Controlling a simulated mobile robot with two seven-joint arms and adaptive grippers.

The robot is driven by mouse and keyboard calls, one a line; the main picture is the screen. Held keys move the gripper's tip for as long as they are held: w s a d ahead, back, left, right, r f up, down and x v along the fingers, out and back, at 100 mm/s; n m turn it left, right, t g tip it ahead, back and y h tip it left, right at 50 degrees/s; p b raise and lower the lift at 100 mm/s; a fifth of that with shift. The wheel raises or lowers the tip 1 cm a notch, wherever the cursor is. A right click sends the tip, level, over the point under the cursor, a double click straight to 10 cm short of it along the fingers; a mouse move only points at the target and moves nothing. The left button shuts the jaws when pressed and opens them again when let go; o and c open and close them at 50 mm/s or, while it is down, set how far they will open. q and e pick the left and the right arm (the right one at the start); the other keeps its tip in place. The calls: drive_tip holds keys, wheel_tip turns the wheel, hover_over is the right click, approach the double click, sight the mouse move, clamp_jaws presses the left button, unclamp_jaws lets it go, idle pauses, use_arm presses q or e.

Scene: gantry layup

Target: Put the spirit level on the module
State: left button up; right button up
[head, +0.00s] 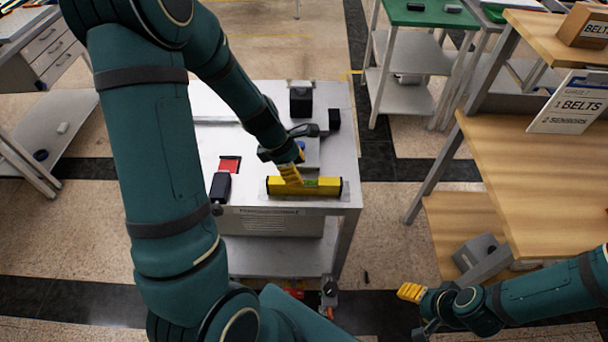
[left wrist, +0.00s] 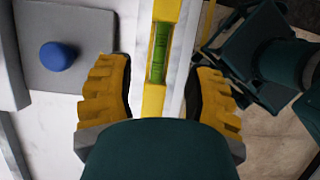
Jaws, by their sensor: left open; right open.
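The yellow spirit level (head: 328,187) lies near the front edge of the white-topped table, long side across the picture. My left gripper (head: 290,175) is over it, pointing down. In the left wrist view, the level (left wrist: 160,52) with its green vial runs between the two open yellow fingers (left wrist: 163,100), with gaps on both sides. A grey block with a blue knob (left wrist: 58,55) is beside it; in the head view this block (head: 312,158) is partly hidden by my gripper. I cannot tell for certain whether it is the module. My right gripper (head: 411,292) is open and empty, right of the table.
On the white table (head: 215,110) are a red tile (head: 230,164), a dark box (head: 220,187) and black blocks (head: 301,101) at the back. A wooden bench (head: 540,170) with a belts sign (head: 570,102) stands at the right.

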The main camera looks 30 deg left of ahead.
use_arm(q)
drive_tip(key=p+v, duration=0.1)
drive_tip(key=v, duration=0.4)
drive_tip(key=shift+r+p, duration=0.15)
drive_tip(key=shift+p, duration=0.15)
use_arm(e)
drive_tip(key=shift+w+r, duration=0.25)
drive_tip(key=shift+r, duration=0.8)
use_arm(q)
drive_tip(key=shift+s, duration=0.1)
